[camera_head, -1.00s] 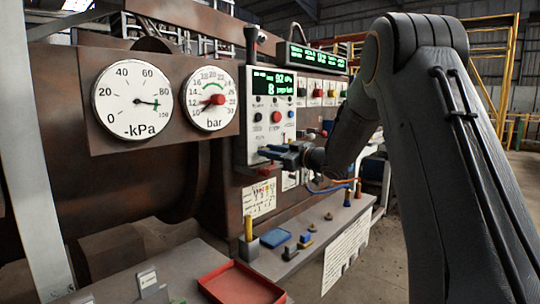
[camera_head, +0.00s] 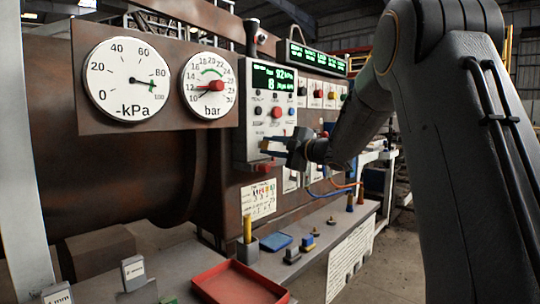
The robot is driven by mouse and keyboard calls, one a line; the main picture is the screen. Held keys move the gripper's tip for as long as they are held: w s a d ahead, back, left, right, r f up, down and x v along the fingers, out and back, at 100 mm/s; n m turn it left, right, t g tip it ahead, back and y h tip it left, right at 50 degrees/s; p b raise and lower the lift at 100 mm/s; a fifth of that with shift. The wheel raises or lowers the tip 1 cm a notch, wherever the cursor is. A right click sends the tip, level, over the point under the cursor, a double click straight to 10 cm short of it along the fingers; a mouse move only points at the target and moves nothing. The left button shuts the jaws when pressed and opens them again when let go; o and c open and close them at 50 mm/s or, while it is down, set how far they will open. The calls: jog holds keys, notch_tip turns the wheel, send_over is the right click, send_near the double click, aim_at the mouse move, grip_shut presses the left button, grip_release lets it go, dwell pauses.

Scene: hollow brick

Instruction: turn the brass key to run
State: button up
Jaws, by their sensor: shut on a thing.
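My gripper (camera_head: 278,148) is at the lower part of the white control panel (camera_head: 257,128), with its fingers pointing left toward the panel face. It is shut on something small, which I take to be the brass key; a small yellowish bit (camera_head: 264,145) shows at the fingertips. The fingers hide most of the key and any markings around it, so I cannot tell which way it is turned. The panel has a green-lit display (camera_head: 273,78), several small knobs and a red button (camera_head: 277,113).
Two round gauges, one in kPa (camera_head: 127,80) and one in bar (camera_head: 208,86), are left of the panel. A red knob (camera_head: 264,167) sits just below my gripper. A red tray (camera_head: 237,284) and several small items lie on the ledge below.

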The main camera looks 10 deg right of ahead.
jog(key=shift+n+b, duration=1.75)
jog(key=shift+n, duration=0.25)
jog(key=o, duration=1.1)
jog(key=shift+c, duration=0.2)
jog(key=v, duration=0.7)
jog(key=shift+s+d, duration=0.25)
jog(key=shift+s, duration=0.05)
